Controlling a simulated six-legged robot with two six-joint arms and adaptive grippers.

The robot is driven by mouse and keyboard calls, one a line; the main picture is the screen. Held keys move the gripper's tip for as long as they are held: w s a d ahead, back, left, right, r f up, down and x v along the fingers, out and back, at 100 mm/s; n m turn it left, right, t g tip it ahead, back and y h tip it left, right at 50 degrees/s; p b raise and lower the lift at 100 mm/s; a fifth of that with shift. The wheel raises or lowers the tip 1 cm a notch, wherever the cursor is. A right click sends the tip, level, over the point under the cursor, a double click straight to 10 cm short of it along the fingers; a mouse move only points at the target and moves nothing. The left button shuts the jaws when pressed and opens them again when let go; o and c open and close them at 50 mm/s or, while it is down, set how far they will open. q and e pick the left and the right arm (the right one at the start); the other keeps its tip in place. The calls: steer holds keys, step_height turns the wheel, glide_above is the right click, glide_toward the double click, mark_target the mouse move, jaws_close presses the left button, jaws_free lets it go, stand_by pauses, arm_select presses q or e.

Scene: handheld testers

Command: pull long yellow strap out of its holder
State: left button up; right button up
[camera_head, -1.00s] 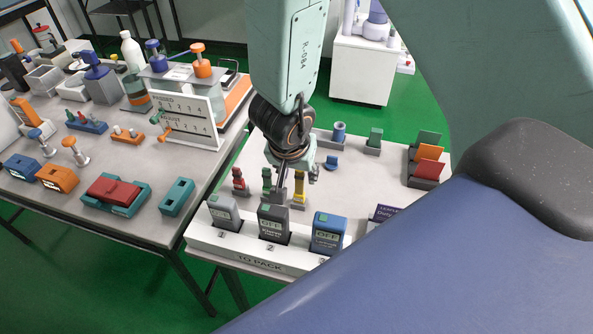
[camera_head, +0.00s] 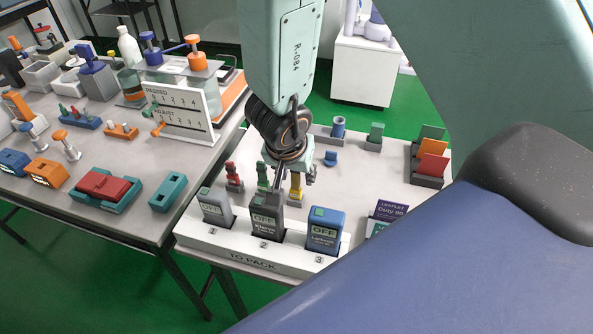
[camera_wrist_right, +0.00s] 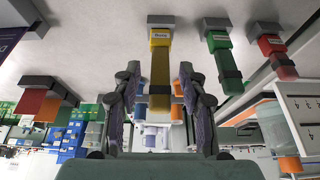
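The yellow strap (camera_head: 296,187) stands in a small grey holder (camera_head: 294,202) behind the testers. In the right wrist view the yellow strap (camera_wrist_right: 160,75) runs from its grey block (camera_wrist_right: 161,21) down between my fingers. My right gripper (camera_head: 289,178) is at the strap, partly hiding its upper part in the head view. In the wrist view the right gripper (camera_wrist_right: 160,68) is open, with one finger on each side of the strap and visible gaps. The red strap (camera_head: 233,172) and green strap (camera_head: 263,175) stand to the left. My left gripper is not in view.
Grey (camera_head: 216,208), dark (camera_head: 267,216) and blue (camera_head: 325,232) testers stand in the white front rack (camera_head: 200,241). Red and orange cards (camera_head: 432,164) stand at the right. Bare tabletop (camera_head: 360,180) lies right of the strap.

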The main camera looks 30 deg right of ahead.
steer(key=shift+w+d+f, duration=0.1)
steer(key=shift+w+f, duration=0.05)
steer(key=shift+w, duration=0.05)
steer(key=c, duration=0.3)
steer(key=shift+s+r, duration=0.2)
steer(key=shift+s, duration=0.05)
steer(key=c, duration=0.4)
steer(key=shift+w+f, duration=0.1)
jaws_close()
steer(key=shift+o, duration=0.8)
jaws_free()
jaws_close()
